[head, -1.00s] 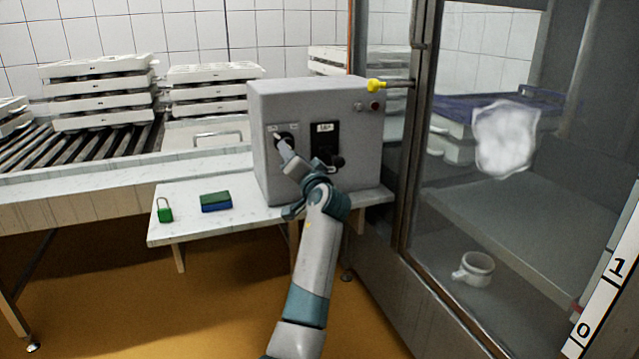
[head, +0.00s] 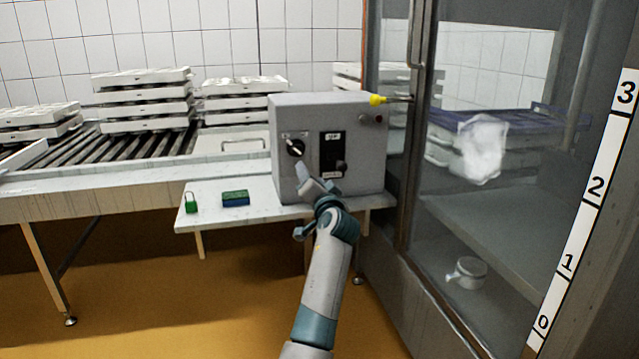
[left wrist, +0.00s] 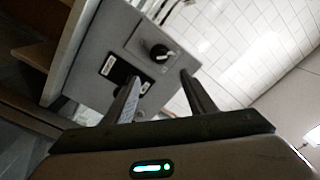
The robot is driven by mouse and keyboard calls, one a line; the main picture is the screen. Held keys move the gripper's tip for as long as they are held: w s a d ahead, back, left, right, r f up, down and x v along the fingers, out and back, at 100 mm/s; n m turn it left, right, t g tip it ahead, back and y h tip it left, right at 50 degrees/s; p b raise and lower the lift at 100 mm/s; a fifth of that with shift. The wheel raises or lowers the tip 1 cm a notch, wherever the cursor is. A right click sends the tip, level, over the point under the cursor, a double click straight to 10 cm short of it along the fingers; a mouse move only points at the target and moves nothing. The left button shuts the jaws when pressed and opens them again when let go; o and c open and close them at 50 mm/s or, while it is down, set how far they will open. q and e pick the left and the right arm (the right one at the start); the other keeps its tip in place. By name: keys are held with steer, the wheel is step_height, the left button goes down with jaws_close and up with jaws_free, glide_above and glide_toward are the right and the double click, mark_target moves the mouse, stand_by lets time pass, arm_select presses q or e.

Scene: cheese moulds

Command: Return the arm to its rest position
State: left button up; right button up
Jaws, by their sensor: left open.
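My right gripper is out of view.
A green padlock (head: 191,203) and a green-and-blue block (head: 235,198) lie on the small table (head: 210,218). A glass-doored cabinet (head: 405,200) stands at right, with a yellow-tipped rod (head: 378,99) at its edge. White mould stacks (head: 142,105) stand on rollers behind. Floor at front left is clear.

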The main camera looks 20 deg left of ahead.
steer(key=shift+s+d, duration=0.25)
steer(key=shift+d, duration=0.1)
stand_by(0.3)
